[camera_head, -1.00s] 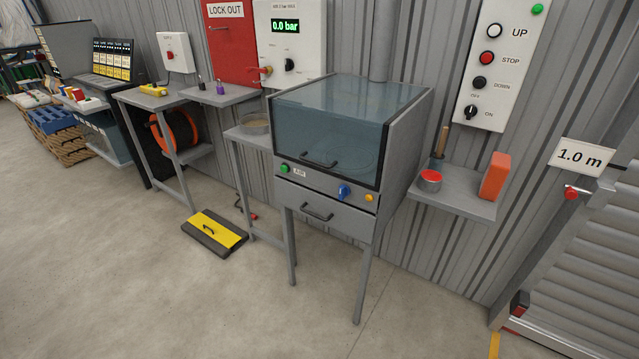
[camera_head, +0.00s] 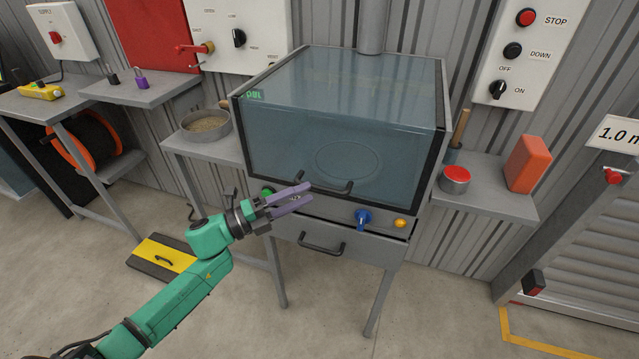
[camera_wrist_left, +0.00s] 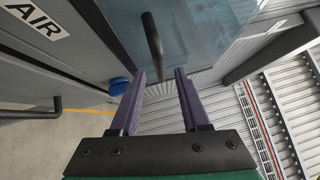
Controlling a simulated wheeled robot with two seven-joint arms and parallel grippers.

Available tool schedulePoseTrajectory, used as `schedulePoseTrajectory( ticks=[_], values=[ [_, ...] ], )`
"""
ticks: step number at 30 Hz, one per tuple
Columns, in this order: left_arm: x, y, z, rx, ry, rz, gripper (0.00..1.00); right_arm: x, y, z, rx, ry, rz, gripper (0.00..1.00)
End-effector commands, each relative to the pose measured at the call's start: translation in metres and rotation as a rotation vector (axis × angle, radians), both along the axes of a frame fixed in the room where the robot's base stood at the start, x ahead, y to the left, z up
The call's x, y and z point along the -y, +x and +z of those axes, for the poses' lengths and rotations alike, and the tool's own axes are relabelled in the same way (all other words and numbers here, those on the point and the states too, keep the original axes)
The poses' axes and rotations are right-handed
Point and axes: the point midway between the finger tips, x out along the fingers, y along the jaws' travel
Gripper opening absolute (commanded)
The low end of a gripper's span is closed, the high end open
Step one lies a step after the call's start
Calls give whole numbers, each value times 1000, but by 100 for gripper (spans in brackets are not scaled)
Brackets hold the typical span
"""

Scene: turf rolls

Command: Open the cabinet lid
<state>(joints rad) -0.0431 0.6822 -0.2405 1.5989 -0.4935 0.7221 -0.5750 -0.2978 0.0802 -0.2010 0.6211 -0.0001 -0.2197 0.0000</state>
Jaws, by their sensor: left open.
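The cabinet (camera_head: 345,225) is a grey box on legs with a tinted glass lid (camera_head: 390,150), which is down and closed. A black bar handle (camera_head: 335,190) runs along the lid's lower front edge. My left gripper (camera_head: 309,192) has purple fingers, open and empty, at the left end of this handle. In the left wrist view the handle (camera_wrist_left: 153,45) shows just beyond the open fingertips (camera_wrist_left: 160,72), roughly in line with the gap between them. Contact cannot be told. My right gripper is not in view.
Below the lid are a blue knob (camera_head: 363,219), a yellow button (camera_head: 400,223) and a drawer handle (camera_head: 322,246). A side shelf at the right holds a red-topped tin (camera_head: 455,179) and an orange block (camera_head: 528,163). A pan (camera_head: 206,123) stands on the left shelf.

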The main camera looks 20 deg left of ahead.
Motion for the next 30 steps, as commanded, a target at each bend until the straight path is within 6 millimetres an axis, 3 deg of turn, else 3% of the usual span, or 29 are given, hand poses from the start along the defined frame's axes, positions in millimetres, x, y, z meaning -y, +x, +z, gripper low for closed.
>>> schedulePoseTrajectory(
  ticks=[6,16,18,20,30],
  values=[
    [32,29,8,-1,-3,3,46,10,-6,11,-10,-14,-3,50],
    [38,33,6,-3,-2,3,46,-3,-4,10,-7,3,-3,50],
    [38,33,6,-3,-2,3,19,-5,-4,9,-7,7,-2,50],
    [38,33,6,-3,-2,3,0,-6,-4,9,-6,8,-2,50],
    [37,33,6,-4,-1,4,0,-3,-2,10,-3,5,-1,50]
  ],
)
